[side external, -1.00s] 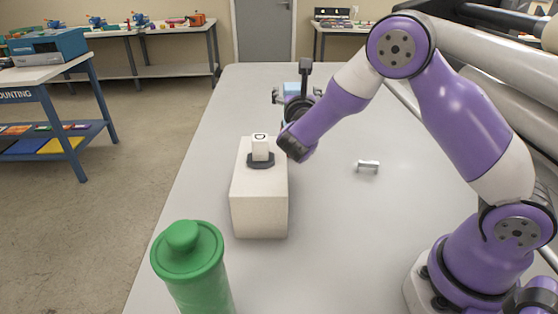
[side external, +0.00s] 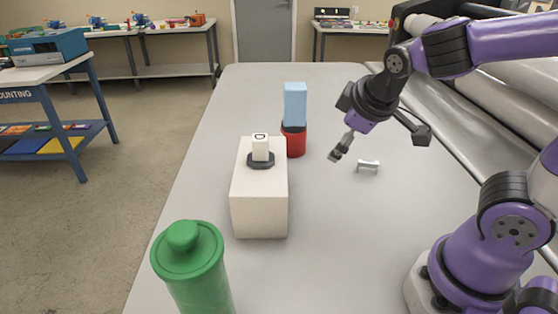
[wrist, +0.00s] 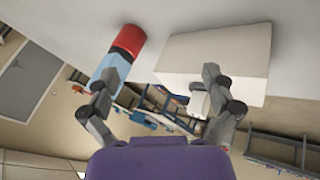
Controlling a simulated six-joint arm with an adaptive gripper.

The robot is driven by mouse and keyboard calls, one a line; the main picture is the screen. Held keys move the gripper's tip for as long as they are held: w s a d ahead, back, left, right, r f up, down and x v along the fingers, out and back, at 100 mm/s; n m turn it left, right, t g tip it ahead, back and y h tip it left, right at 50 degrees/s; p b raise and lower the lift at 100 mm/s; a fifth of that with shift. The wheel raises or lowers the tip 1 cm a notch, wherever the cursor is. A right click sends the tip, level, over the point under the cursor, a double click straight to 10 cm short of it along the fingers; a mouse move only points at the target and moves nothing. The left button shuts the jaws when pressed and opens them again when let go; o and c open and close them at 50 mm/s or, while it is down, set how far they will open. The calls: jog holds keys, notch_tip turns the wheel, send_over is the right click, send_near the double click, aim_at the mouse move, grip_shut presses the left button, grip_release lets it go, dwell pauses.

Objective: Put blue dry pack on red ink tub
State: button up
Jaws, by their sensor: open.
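The blue dry pack (side external: 295,104) stands upright on top of the red ink tub (side external: 294,142), in the side view beyond the white block. In the wrist view the blue pack (wrist: 112,68) and the red tub (wrist: 129,40) show upside down at the upper left, touching each other. My gripper (side external: 337,154) is open and empty, to the right of the tub and clear of it. Its two fingers (wrist: 161,95) show spread apart in the wrist view.
A white block (side external: 260,203) with a small white item (side external: 260,148) on a dark base stands in front of the tub. A green lidded container (side external: 190,265) is at the near left. A small metal piece (side external: 368,166) lies right of centre. The table's far part is clear.

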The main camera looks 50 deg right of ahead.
jog(key=s+a+r+m+y, duration=0.2)
jog(key=s+a+m+y, duration=0.1)
jog(key=s, duration=0.3)
jog(key=shift+a+m, duration=0.3)
jog(key=shift+a, duration=0.6)
